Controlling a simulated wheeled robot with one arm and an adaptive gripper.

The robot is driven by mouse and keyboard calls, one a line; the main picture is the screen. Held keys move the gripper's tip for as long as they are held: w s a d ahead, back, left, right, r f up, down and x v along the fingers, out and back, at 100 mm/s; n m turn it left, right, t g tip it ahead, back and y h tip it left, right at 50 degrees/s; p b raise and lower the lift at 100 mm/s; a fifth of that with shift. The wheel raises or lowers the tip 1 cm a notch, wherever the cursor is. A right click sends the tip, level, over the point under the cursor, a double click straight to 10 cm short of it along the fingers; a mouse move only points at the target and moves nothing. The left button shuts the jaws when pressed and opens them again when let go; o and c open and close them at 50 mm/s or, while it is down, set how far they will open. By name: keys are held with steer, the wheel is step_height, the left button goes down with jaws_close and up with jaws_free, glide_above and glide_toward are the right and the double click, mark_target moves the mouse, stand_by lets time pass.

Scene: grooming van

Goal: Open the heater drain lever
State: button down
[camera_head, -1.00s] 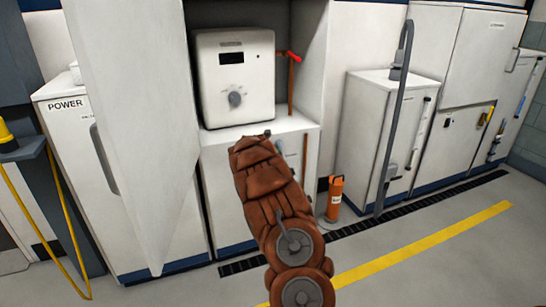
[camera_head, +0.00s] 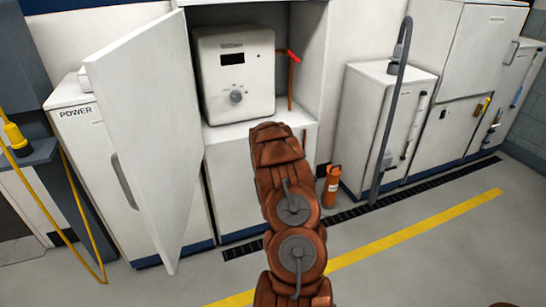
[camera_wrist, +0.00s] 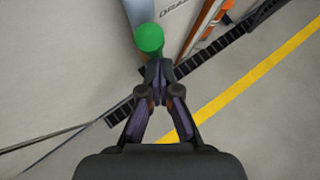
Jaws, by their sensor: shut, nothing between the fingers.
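The heater is a white box (camera_head: 236,73) with a dark display and a round knob, inside an open cabinet. A red lever (camera_head: 294,56) sits atop a copper pipe at its right. In the wrist view a green round end (camera_wrist: 148,38) on a pale shaft stands just beyond my fingertips, beside partly visible lettering that seems to begin "DRA". My gripper (camera_wrist: 157,76) is shut and empty, its tips close to the green end; I cannot tell whether they touch. In the head view my arm hides the gripper and the green part.
The cabinet door (camera_head: 150,140) stands open at the left, near a white POWER unit (camera_head: 78,125). An orange cylinder (camera_head: 331,186) stands on the floor right of my arm. A grey upright pipe (camera_head: 390,110) stands before a white cabinet (camera_head: 370,120). Floor at the right is clear.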

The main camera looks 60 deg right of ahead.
stand_by(0.6)
steer(key=shift+r, duration=0.1)
steer(key=shift+r+p, duration=0.7)
steer(key=shift+p, duration=0.35)
steer(key=shift+f+b, duration=0.1)
steer(key=shift+b, duration=0.25)
steer(key=s+a+f+b+v, duration=0.1)
steer(key=b+v, duration=0.3)
steer(key=v, duration=0.9)
steer(key=shift+a+f, duration=0.4)
steer(key=shift+f, duration=0.25)
steer(key=shift+a, duration=0.1)
